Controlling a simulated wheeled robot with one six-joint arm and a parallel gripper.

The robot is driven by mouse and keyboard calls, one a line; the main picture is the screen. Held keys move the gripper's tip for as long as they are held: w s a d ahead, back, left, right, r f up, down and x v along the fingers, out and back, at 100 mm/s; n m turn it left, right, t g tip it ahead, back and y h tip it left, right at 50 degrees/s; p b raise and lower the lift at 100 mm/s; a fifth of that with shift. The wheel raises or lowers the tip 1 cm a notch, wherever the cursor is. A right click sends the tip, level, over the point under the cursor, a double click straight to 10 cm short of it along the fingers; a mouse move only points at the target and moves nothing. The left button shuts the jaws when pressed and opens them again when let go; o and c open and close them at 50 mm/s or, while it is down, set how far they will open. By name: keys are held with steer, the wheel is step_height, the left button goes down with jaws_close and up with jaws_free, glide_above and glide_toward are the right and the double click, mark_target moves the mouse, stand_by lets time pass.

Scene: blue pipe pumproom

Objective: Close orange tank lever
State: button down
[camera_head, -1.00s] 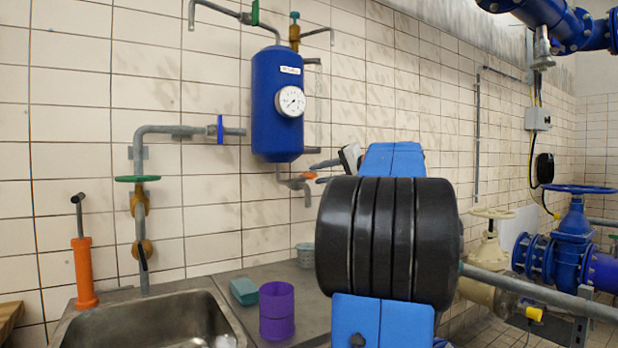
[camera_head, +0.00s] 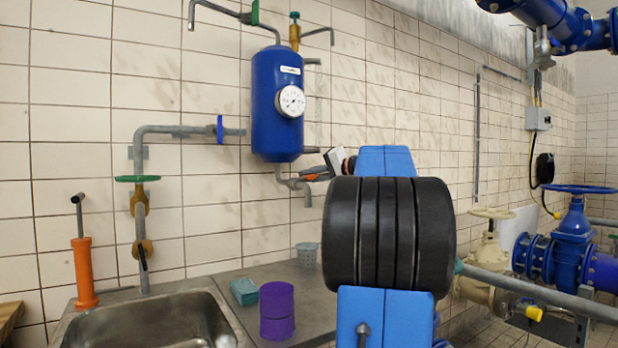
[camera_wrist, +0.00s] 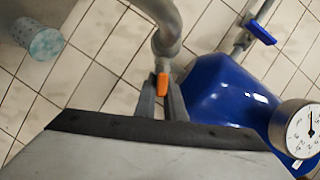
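The blue tank (camera_head: 277,105) with a round gauge (camera_head: 290,101) hangs on the tiled wall. Its orange lever (camera_head: 317,176) sits on the grey outlet pipe (camera_head: 299,188) below it. In the wrist view the orange lever (camera_wrist: 162,84) shows between my gripper's (camera_wrist: 161,88) two grey fingertips, close to the pipe bend (camera_wrist: 166,45). A finger stands on each side of it. Whether the fingers press on it cannot be told. In the head view my gripper (camera_head: 322,172) is at the lever, and the arm hides what lies behind it.
A sink (camera_head: 150,325) is below, with a purple cup (camera_head: 277,310), a teal block (camera_head: 244,291) and a small grey cup (camera_head: 307,255) on the counter. An orange pump (camera_head: 83,270) stands at left. Large blue valve piping (camera_head: 573,240) is at right.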

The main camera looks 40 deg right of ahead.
steer(key=shift+m+g+h, duration=0.3)
steer(key=shift+g, duration=0.1)
steer(key=m+g+h, duration=0.2)
steer(key=m+g, duration=0.1)
steer(key=g, duration=0.1)
steer(key=shift+g, duration=0.4)
steer(key=m+g, duration=0.2)
steer(key=g, duration=0.2)
steer(key=shift+w+f+h, duration=0.1)
steer(key=shift+h, duration=0.2)
steer(key=shift+m+g, duration=0.7)
steer(key=shift+g, duration=0.5)
steer(key=c, duration=1.8)
jaws_free()
steer(key=shift+c, duration=0.2)
